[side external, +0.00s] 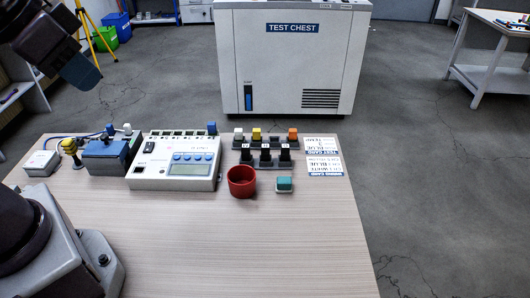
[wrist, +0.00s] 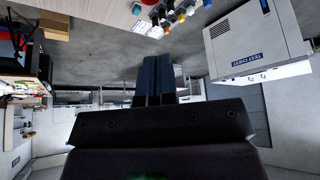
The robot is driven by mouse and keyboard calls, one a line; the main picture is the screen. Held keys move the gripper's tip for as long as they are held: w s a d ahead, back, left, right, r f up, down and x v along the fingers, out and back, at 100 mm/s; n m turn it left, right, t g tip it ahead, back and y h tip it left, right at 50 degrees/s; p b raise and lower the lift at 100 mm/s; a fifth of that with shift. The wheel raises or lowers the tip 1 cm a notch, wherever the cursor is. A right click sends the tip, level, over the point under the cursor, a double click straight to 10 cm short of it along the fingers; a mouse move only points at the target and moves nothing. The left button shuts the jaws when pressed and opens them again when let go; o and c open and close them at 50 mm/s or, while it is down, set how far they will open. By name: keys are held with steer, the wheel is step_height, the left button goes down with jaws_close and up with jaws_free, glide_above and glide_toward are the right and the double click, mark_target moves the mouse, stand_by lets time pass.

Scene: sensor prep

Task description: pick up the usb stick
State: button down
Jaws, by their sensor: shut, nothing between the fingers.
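My gripper (side external: 88,82) is at the upper left in the side view, high above the table's back left corner and away from everything on it. In the wrist view its dark blue fingers (wrist: 154,62) are shut together with nothing between them. I cannot clearly identify a usb stick. A small blue upright piece (side external: 211,128) stands at the back right corner of the white meter box (side external: 175,162); I cannot tell whether it is the stick. A small teal block (side external: 284,183) lies on the table right of the red cup.
A red cup (side external: 241,181) stands right of the meter box. Behind it are racks with black pieces (side external: 265,157) and coloured caps (side external: 257,134). A printed card (side external: 323,163) lies at right. A blue-grey box (side external: 108,154) stands at left. The table's front (side external: 240,250) is clear.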

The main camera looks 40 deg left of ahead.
steer(key=c, duration=1.2)
jaws_free()
